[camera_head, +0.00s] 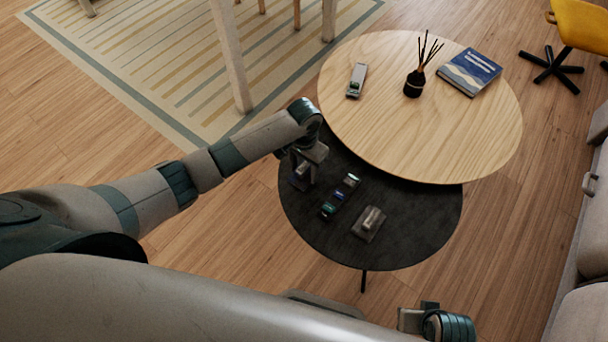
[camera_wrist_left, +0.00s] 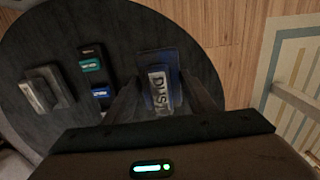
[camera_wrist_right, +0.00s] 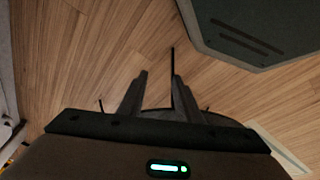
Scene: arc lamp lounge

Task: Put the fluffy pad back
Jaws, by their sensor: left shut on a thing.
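My left gripper (camera_head: 303,178) is over the left side of the low black round table (camera_head: 425,225). It is shut on a block labelled "DUST" (camera_wrist_left: 160,88), with a dark blue part (camera_wrist_left: 152,62) behind the label. The left wrist view shows this block between the fingers; its lower end is hidden. I cannot tell whether the block touches the table. No fluffy surface is clear. My right gripper (camera_wrist_right: 158,95) is open and empty, low near the front in the head view (camera_head: 425,320).
On the black table, a dark strip (camera_head: 340,197) holds small coloured pieces, and a grey block (camera_head: 370,222) lies on a flat base. The higher wooden table (camera_head: 450,130) overlaps behind, bearing a small grey item (camera_head: 356,80), reed diffuser (camera_head: 414,82) and book (camera_head: 470,72).

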